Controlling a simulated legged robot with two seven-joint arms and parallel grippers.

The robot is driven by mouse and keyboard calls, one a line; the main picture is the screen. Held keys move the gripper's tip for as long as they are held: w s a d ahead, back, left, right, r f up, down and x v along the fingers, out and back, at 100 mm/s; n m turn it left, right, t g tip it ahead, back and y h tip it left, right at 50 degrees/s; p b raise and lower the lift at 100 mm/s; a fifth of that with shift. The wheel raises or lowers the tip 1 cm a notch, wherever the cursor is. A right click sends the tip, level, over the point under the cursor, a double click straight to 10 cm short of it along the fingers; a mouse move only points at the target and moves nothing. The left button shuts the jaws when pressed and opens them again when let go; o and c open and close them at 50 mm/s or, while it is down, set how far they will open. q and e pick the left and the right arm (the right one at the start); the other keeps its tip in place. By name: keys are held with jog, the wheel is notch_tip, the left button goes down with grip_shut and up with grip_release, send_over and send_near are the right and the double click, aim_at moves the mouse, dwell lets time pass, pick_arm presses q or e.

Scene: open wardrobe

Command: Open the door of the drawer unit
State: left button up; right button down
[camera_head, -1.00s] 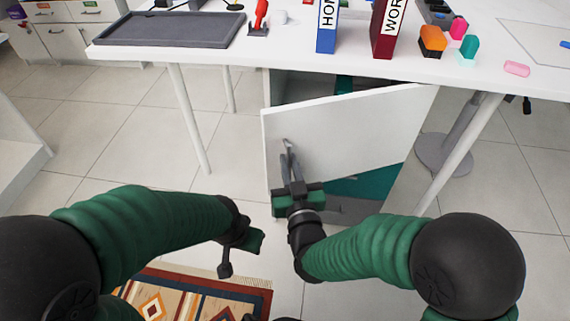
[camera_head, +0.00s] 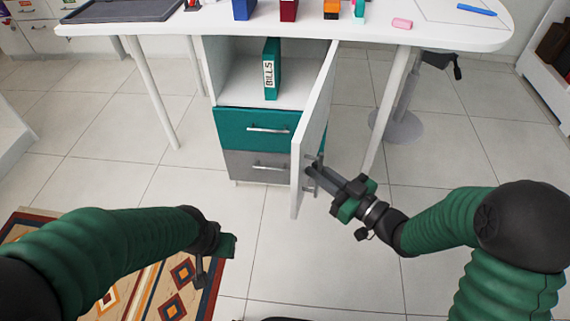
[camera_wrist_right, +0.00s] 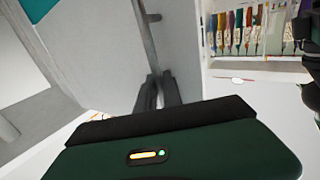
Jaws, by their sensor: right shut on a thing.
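The white drawer unit (camera_head: 222,80) stands under the desk. Its white door (camera_head: 314,125) is swung wide open, hinged at the right side, and seen nearly edge-on. The open compartment shows a teal binder (camera_head: 271,70) labelled BILLS. Below it are a teal drawer (camera_head: 240,130) and a grey drawer (camera_head: 238,163). My right gripper (camera_head: 314,172) is shut on the door's metal handle near its lower free edge; the handle (camera_wrist_right: 147,30) also shows in the right wrist view. My left gripper (camera_head: 215,255) is low at the left, away from the unit; its fingers are not clear.
The white desk (camera_head: 420,30) spans above the unit, with legs (camera_head: 150,95) on both sides. A stool base (camera_head: 398,128) stands behind the right leg. A patterned rug (camera_head: 150,290) lies at the lower left. The tiled floor in front is clear.

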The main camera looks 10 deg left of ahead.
jog(key=w+d+n+g+y+p, duration=0.1)
jog(key=d+n+g+y+p, duration=0.1)
jog(key=d, duration=1.4)
jog(key=shift+w+n+g+p, duration=0.4)
jog(key=shift+n+g+p, duration=0.1)
jog(key=shift+g, duration=0.3)
jog(key=shift+r, duration=0.1)
jog(key=c, duration=1.5)
grip_release()
